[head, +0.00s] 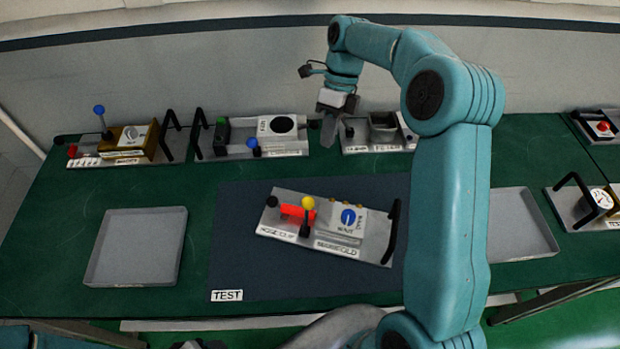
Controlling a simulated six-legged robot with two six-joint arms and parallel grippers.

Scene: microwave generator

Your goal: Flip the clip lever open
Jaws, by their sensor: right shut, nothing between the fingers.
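A metal board (375,252) lies slightly turned on the dark mat marked TEST. On its left half, above a label that seems to read HOSE CLIP (276,233), is a red part (293,212) that looks like the clip lever; its exact pose is too small to tell. A yellow ball-topped lever (308,203) stands just right of it and partly hides it. My right gripper (329,134) is shut and empty, pointing down behind the board, near the back row of panels and apart from the red part. My left gripper is not in view.
The board also carries a blue dial (348,216) and a black handle (393,230). Grey trays stand left (137,247) and right (522,222), the right one partly behind my arm. Several panels line the back, including one with a blue-knobbed lever (100,112). The dark mat (237,235) is clear left of the board.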

